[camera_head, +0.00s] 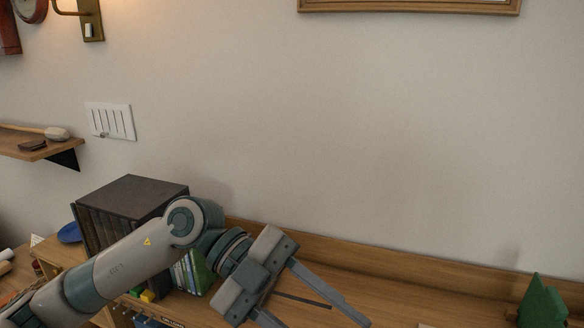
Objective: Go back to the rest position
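My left arm comes in from the left, and its gripper (320,321) is over the wooden shelf top (400,285) at the bottom middle. Its two fingers are spread apart and nothing shows between them, though the tips are near or past the lower edge of the picture. My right gripper is not in view.
A dark box-like case (135,190) stands behind my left forearm, with a row of thin cases (185,274) and a green wedge (203,273) beside it. A green tree-shaped piece (542,304) stands at far right. The shelf top between looks mostly clear. A wall shelf (50,150) juts out at left.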

